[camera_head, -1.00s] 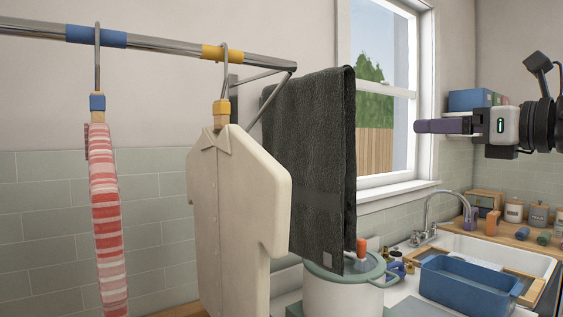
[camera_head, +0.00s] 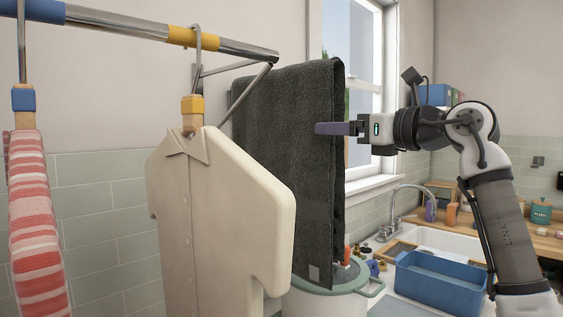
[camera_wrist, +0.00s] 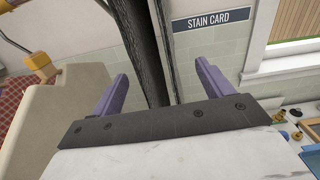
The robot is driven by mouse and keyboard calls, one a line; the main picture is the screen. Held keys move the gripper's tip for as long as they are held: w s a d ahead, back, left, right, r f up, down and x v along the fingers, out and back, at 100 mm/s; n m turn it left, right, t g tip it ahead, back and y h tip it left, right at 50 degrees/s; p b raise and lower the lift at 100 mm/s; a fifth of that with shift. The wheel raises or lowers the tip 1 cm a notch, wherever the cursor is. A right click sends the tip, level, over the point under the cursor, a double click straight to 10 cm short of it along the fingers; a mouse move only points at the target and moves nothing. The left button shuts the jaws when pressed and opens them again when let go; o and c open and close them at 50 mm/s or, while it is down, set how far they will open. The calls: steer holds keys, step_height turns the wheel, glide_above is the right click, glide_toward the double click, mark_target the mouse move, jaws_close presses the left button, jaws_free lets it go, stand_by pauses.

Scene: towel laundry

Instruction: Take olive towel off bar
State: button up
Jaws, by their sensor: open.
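The towel (camera_head: 285,150), a dark greyish-olive cloth, hangs long and straight beside the window; the bar under it is hidden. A small pale tag shows near its lower corner. My gripper (camera_head: 322,128) is at the towel's right edge, in its upper half, with a purple finger overlapping the edge in the head view. In the wrist view, my gripper (camera_wrist: 161,72) has its two purple fingers wide apart. The towel (camera_wrist: 147,45) shows there edge-on as a dark strip between them, with gaps on both sides, so it is not gripped.
A cream shirt (camera_head: 215,210) hangs from the metal rail (camera_head: 120,26), left of and in front of the towel. A red striped cloth (camera_head: 38,230) hangs further left. Below are a white pot (camera_head: 325,303), a blue basin (camera_head: 440,283) and a sink. A stain card sign (camera_wrist: 208,20) is on the wall.

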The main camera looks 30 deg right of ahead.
steer(key=p+x, duration=0.2)
steer(key=x, duration=0.4)
steer(key=shift+s+a+r+p, duration=0.1)
steer(key=shift+a+r+p, duration=0.1)
steer(key=shift+p, duration=0.15)
jaws_close()
steer(key=shift+r, duration=0.15)
